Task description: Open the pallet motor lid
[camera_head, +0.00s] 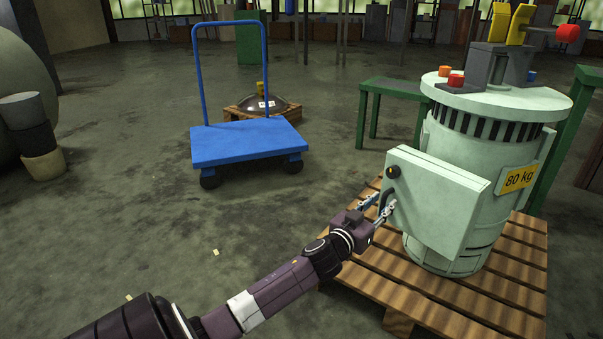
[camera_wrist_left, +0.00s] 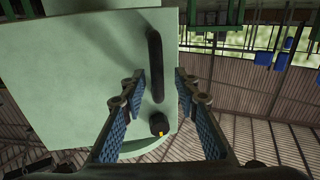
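The pale green motor (camera_head: 455,150) stands upright on a wooden pallet (camera_head: 500,285) at the right of the head view. Its square lid (camera_head: 435,205) faces me and looks closed; it fills much of the left wrist view (camera_wrist_left: 80,80). The lid has a dark bar handle (camera_head: 386,203) and a round black knob (camera_head: 393,172) near one edge. My left gripper (camera_head: 372,205) is at the handle. In the left wrist view its blue-padded fingers (camera_wrist_left: 158,95) are spread, with the handle (camera_wrist_left: 155,65) lying in the gap. Contact cannot be told. My right gripper is out of view.
A blue trolley (camera_head: 246,142) stands behind to the left, with a dark domed part (camera_head: 266,105) on a small pallet behind it. A green table (camera_head: 395,88) stands behind the motor. The floor to the left of the pallet is mostly clear.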

